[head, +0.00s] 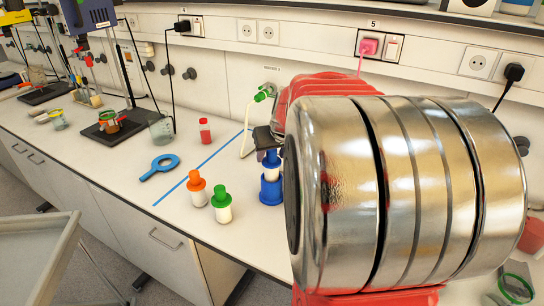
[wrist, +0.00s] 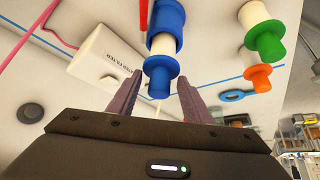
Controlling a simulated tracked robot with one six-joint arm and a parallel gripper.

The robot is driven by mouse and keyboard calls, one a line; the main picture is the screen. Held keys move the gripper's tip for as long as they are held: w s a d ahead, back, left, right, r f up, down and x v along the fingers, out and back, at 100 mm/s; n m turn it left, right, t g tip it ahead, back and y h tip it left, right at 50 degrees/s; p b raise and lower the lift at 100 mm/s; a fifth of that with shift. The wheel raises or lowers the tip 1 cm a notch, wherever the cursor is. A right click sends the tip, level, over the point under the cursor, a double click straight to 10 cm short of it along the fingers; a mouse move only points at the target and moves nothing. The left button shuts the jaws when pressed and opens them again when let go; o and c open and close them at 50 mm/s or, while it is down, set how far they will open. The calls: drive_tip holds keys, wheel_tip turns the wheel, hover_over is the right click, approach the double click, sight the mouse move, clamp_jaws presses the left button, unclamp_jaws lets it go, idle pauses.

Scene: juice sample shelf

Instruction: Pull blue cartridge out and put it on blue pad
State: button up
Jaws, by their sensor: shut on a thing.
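The blue cartridge (head: 271,157) has a blue cap and a white body and stands upright above a wider blue base (head: 270,190). In the head view my gripper (head: 265,135) is at the cartridge's top, partly hidden by my arm. I cannot clearly make out a separate blue pad.
An orange-capped bottle (head: 196,188) and a green-capped bottle (head: 221,203) stand left of the cartridge. A white lettered box (wrist: 105,52) is near my gripper.

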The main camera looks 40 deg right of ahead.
drive_tip(key=shift+r, duration=0.95)
drive_tip(key=shift+r, duration=0.35)
drive_tip(key=shift+r, duration=0.35)
drive_tip(key=shift+r, duration=0.2)
drive_tip(key=shift+s+r, duration=0.1)
drive_tip(key=shift+r, duration=0.05)
